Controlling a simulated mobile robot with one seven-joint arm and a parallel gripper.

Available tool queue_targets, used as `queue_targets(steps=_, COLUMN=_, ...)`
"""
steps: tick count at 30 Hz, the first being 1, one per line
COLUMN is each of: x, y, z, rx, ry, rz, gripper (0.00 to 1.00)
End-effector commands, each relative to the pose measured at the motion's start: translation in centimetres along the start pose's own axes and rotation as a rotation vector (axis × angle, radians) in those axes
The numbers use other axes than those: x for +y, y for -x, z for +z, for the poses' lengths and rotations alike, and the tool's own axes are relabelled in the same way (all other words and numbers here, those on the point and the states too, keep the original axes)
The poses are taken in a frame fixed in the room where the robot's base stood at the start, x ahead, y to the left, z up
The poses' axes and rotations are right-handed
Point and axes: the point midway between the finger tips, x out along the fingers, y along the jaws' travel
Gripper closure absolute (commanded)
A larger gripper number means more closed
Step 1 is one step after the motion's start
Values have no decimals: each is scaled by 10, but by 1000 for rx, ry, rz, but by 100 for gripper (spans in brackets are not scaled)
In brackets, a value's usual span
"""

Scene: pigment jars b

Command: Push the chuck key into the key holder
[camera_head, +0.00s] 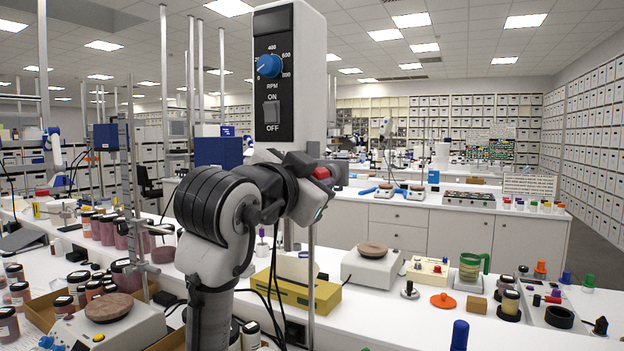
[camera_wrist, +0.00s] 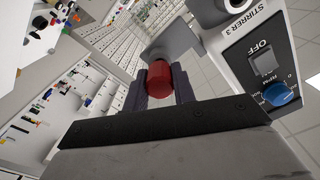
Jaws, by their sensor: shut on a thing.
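My gripper (camera_head: 312,172) is beside the lower right of the overhead stirrer (camera_head: 287,75). In the wrist view my gripper (camera_wrist: 160,86) is shut on a red piece (camera_wrist: 159,88), which looks like the handle of the chuck key. The red piece also shows in the head view (camera_head: 323,173). Its far end and any metal shank are hidden. A grey bracket-like part (camera_wrist: 170,42) beside the stirrer housing lies just beyond the red piece. It may be the key holder. I cannot tell whether the key is in it or only touches it.
The stirrer's panel (camera_wrist: 262,75) with its blue knob is close on the right in the wrist view. Below my arm, the bench holds a yellow-green box (camera_head: 293,290), a white hotplate (camera_head: 372,267) and several jars (camera_head: 508,303). My arm hides part of the bench.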

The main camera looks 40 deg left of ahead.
Motion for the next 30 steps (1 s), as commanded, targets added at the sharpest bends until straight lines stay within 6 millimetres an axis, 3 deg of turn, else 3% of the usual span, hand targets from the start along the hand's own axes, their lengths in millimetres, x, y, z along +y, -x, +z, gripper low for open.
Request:
queue_targets(steps=10, x=0, y=-9, z=0, rx=0, ry=0, rz=0, gripper=100)
queue_targets(steps=11, x=0, y=-9, z=0, rx=0, ry=0, rz=0, gripper=73)
queue_targets(steps=17, x=0, y=-9, z=0, rx=0, ry=0, rz=0, gripper=49)
queue_targets(steps=26, x=0, y=-6, z=0, rx=0, ry=0, rz=-1, gripper=49)
queue_targets(steps=30, x=1, y=9, z=2, rx=3, ry=-1, rz=-3, gripper=49)
